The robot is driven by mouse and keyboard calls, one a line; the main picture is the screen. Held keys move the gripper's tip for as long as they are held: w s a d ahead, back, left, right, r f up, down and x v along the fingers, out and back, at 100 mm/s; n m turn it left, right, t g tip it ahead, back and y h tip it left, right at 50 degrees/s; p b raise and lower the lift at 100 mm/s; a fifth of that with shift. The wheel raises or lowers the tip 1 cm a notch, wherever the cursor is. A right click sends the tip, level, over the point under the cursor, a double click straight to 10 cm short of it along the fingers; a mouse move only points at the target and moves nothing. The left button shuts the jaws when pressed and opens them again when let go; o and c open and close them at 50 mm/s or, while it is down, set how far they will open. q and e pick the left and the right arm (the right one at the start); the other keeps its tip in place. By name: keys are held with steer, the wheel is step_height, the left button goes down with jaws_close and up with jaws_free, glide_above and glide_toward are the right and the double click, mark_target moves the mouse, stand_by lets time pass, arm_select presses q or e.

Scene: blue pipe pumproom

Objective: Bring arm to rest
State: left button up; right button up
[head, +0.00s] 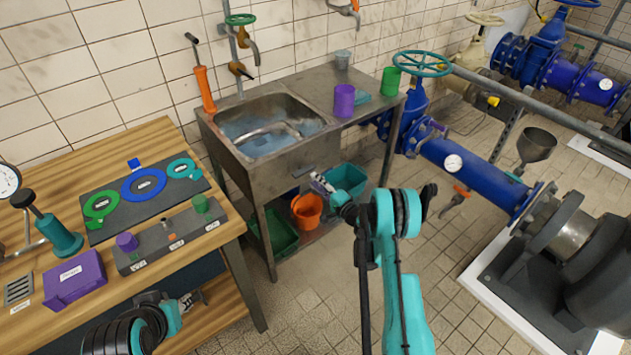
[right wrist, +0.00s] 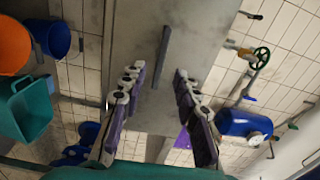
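My right arm reaches forward, with the teal forearm at the bottom centre of the head view. My right gripper (head: 312,175) is in front of the metal sink unit (head: 240,160). In the right wrist view the fingers of the right gripper (right wrist: 161,75) are spread apart with nothing held between them. A dark bar (right wrist: 161,55) shows against the grey metal beyond them. My left gripper (head: 188,302) is low at the front of the wooden bench (head: 215,255), small and partly hidden by its own arm, so I cannot tell whether it is open.
Under the sink are an orange bucket (head: 306,210), a teal bin (head: 346,178) and a green crate (head: 280,235). The bench holds a purple box (head: 75,280) and rings on a dark mat (head: 150,205). Blue pipework (head: 470,165) stands right. Tiled floor between is clear.

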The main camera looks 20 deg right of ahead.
steer(key=s+a+r+n+g, duration=0.35)
steer(key=s+a+r, duration=0.25)
steer(key=r, duration=0.4)
steer(key=s+a+r+n+g, duration=0.3)
steer(key=s+a+r+n, duration=0.25)
steer(key=r, duration=0.45)
steer(key=s+d+n+g+h, duration=0.1)
steer(key=s+n+h, duration=0.1)
steer(key=s, duration=1.3)
steer(key=s+d+f+n+g+h, duration=0.1)
steer(key=s+h, duration=0.3)
steer(key=s, duration=1.1)
steer(key=shift+d+n+g, duration=0.5)
steer(key=shift+n+g, duration=0.25)
steer(key=shift+n, duration=0.05)
